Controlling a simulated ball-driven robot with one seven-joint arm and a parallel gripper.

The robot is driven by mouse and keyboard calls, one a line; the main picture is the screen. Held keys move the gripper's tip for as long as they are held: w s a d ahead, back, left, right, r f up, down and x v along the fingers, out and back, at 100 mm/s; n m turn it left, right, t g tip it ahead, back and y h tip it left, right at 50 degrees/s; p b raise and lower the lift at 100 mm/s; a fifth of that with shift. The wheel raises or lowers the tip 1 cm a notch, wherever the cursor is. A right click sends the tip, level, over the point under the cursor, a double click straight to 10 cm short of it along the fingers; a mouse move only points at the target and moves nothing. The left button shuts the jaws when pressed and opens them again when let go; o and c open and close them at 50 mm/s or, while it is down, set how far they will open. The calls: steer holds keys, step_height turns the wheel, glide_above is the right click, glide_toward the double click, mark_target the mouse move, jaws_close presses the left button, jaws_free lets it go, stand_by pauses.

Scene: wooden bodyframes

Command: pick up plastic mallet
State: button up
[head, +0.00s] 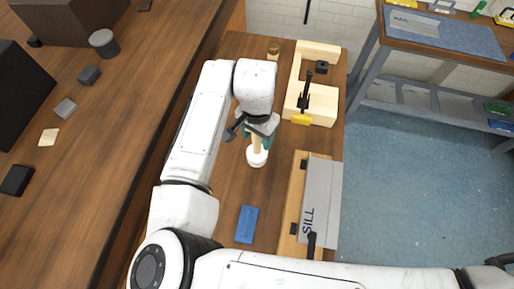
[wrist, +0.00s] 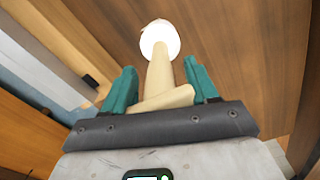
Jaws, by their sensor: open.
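The plastic mallet (head: 257,157) has a white rounded end and a pale tan handle. It is on the wooden bench top in the head view, below my gripper. In the wrist view the white end of the mallet (wrist: 160,40) is at the top, with the tan handle running down between the fingers. My gripper (head: 258,132) is open, and its teal fingers stand on both sides of the handle in the wrist view (wrist: 161,80). I see gaps beside the handle. The handle's far end is partly hidden by my gripper.
A blue block (head: 247,224) lies nearer on the bench. A grey board marked SILL (head: 321,205) is at the right edge. A pale wooden frame (head: 323,102) with a black and yellow clamp (head: 302,117) stands behind. A second bench (head: 60,200) is at left.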

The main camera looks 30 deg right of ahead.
steer(key=shift+f, duration=0.2)
jaws_close()
stand_by(0.4)
steer(key=shift+r, duration=0.1)
